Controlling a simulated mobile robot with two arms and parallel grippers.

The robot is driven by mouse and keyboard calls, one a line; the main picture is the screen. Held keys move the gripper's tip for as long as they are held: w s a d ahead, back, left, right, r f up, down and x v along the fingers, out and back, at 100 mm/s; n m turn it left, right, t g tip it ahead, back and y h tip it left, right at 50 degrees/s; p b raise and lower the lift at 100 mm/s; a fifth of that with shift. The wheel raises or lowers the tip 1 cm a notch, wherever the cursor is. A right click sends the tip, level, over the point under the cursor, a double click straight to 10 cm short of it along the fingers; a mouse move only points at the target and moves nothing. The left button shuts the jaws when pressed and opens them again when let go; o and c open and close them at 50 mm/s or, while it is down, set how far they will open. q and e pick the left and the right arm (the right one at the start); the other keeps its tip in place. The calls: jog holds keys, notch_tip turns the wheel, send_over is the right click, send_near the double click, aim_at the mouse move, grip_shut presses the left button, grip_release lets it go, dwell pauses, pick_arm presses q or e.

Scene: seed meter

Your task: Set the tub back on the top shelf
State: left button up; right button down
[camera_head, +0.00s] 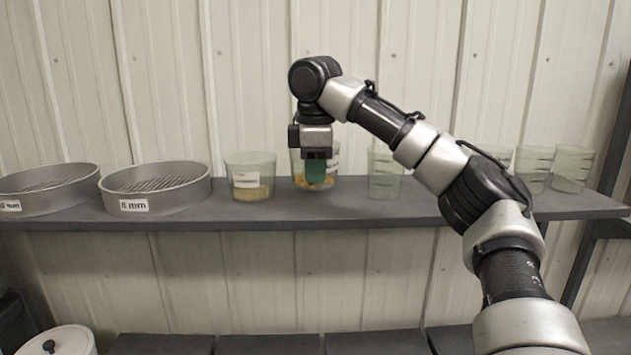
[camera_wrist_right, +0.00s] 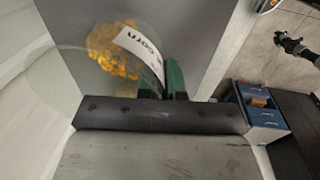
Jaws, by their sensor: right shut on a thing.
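The tub (camera_head: 329,180) is clear plastic with yellow corn in its bottom and a white label; it stands upright at the top shelf (camera_head: 330,214). My right gripper (camera_head: 316,173) points down from above, shut on the tub's near wall with its green fingers. In the right wrist view the tub (camera_wrist_right: 113,50) shows a "corn" label beside my right gripper (camera_wrist_right: 175,80). I cannot tell whether the tub's base touches the shelf or hangs just above it. My left gripper is not in view.
A similar tub with yellowish contents (camera_head: 251,178) stands close on the left. Two round sieves (camera_head: 156,189) sit farther left. An empty clear tub (camera_head: 385,175) stands on the right, with more clear tubs (camera_head: 572,168) toward the shelf's right end. A corrugated wall is behind.

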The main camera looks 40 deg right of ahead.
jog(key=shift+d+f, duration=0.1)
jog(key=shift+f, duration=1.1)
jog(key=c, duration=1.3)
grip_release()
jog(key=shift+f, duration=0.1)
jog(key=r, duration=0.8)
jog(key=s+a+r, duration=0.1)
jog(key=r, duration=0.3)
jog(key=shift+s+r, duration=0.1)
jog(key=shift+r, duration=0.05)
